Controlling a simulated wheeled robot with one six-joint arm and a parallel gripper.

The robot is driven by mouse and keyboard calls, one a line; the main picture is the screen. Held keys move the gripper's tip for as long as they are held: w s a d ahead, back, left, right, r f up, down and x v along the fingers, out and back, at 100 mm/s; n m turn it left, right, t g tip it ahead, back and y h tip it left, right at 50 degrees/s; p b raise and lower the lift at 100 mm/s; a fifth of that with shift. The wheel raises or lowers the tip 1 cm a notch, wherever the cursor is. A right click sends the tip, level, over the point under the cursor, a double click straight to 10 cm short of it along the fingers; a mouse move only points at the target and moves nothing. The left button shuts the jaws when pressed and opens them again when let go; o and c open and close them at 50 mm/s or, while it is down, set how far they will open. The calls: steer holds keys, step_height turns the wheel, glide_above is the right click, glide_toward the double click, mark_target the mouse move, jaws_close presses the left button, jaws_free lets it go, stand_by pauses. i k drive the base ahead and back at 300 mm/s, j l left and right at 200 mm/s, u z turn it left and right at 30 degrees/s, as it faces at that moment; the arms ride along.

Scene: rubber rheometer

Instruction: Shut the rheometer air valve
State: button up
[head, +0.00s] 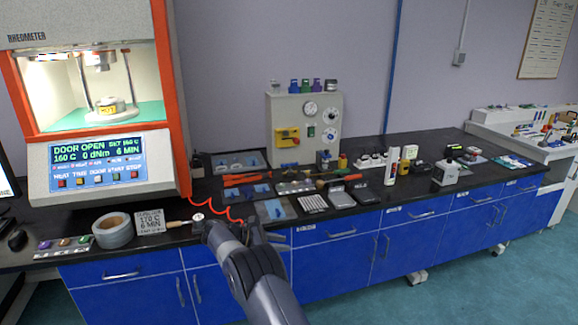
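The rheometer (162,100) is a grey and orange machine at the left, its lit chamber showing behind an orange frame. Its screen (95,150) reads DOOR OPEN, 160 C, 0 dNm, 6 MIN. A red coiled hose (218,212) runs from its lower right side down to the bench front. A small round pale dial or fitting (198,217) sits near the hose, just left of my arm's end. I cannot make out the air valve or its handle. My gripper (233,231) is at the bench's front edge by the hose; its fingers are not clear from behind.
A grey panel with gauges (292,104) stands behind. Trays, tools and bottles crowd the bench to the right. The floor (480,290) is clear.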

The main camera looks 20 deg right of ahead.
mark_target(283, 165)
steer(key=i+l, duration=0.15)
steer(key=i, duration=0.4)
steer(key=i+l, duration=0.2)
steer(key=i, duration=0.3)
steer(key=i+l, duration=0.15)
steer(key=i, duration=0.4)
steer(key=i+l, duration=0.15)
steer(key=i, duration=0.35)
